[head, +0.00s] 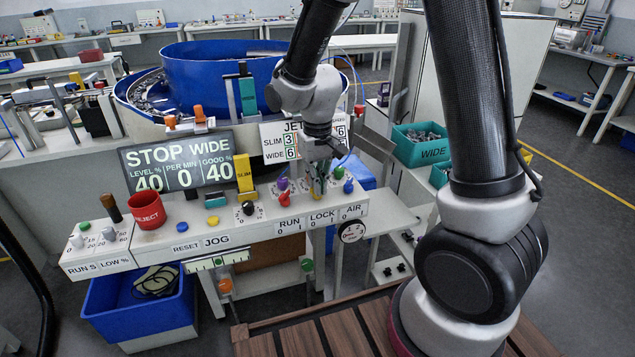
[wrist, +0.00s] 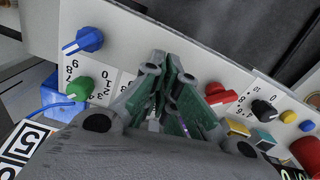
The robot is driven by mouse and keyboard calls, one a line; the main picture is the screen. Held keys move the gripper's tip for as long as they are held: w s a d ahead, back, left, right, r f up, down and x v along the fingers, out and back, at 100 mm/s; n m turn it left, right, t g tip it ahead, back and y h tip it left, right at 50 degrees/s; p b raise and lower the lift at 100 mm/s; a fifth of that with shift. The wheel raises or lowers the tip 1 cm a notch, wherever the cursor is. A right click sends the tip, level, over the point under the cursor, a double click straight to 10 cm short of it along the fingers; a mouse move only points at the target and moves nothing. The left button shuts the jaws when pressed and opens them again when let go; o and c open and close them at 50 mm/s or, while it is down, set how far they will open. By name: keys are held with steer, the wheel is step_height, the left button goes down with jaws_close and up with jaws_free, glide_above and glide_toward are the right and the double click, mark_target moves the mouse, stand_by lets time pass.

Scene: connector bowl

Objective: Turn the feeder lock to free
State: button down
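The LOCK label (head: 322,218) with its 0 and 1 marks is on the front of the sloped control panel (head: 262,222), between RUN and AIR. The lock's own handle is hidden behind my gripper, so its position cannot be read. My gripper (head: 318,188) points down at the panel just above that label. In the wrist view my gripper's fingertips (wrist: 168,72) are close together over the panel. I cannot tell whether they hold the handle or touch it.
A red switch (wrist: 220,96) sits close beside the fingers, above RUN. A green knob (wrist: 78,88) and a blue knob (wrist: 84,40) are on the other side. A black knob (head: 248,208) and a red cup (head: 147,211) stand further left on the panel.

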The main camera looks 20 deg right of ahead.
steer(key=n, duration=0.3)
steer(key=shift+n, duration=2.1)
steer(key=shift+w, duration=0.1)
steer(key=c, duration=2.2)
jaws_free()
